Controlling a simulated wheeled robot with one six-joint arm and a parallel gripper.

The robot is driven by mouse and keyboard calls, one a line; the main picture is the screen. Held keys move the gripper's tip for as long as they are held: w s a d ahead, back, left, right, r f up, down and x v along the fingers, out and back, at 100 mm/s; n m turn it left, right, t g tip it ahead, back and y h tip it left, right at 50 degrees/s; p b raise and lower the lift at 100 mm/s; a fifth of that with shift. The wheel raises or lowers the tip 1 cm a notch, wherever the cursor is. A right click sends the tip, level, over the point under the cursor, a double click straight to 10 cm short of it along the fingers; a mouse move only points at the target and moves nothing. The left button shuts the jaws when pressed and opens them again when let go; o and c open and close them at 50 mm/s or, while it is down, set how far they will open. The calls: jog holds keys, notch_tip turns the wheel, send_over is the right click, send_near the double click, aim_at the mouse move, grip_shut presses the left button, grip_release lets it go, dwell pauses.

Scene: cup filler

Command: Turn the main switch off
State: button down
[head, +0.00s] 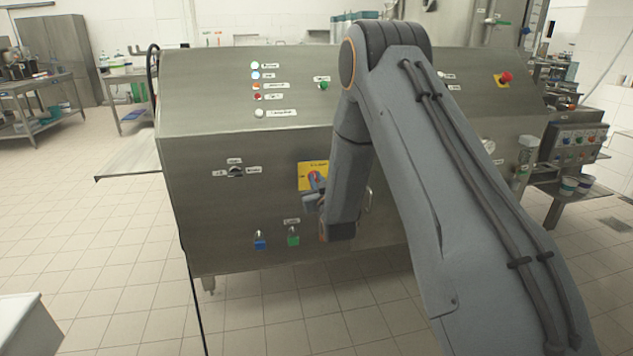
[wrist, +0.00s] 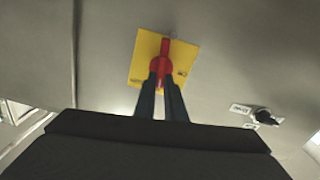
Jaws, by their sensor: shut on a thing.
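The main switch is a red rotary handle on a yellow plate (head: 305,180) on the front of the steel machine. In the wrist view the red handle (wrist: 164,62) stands in the middle of the yellow plate (wrist: 145,60), its bar in line with my fingers. My gripper (wrist: 161,82) is shut on the red handle, with one dark finger on each side of its lower part. In the head view my gripper (head: 312,198) is at the plate and my arm hides its right side. Small labels on the plate are too blurred to read.
A black selector knob (head: 235,171) sits left of the plate; it also shows in the wrist view (wrist: 265,117). A red emergency button (head: 505,77) is at upper right.

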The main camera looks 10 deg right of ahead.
jog(key=shift+a+f+n+b, duration=0.2)
jog(key=shift+n+b, duration=0.55)
jog(key=shift+n, duration=1.95)
jog(key=shift+a+f+n+b, duration=0.2)
jog(key=shift+n+b, duration=0.5)
jog(key=shift+n, duration=2)
jog(key=shift+a+f+n+b, duration=0.2)
jog(key=shift+n+b, duration=0.55)
jog(key=shift+n, duration=1.95)
jog(key=shift+f, duration=0.1)
jog(key=c, duration=1.8)
grip_release()
jog(key=shift+s, duration=0.1)
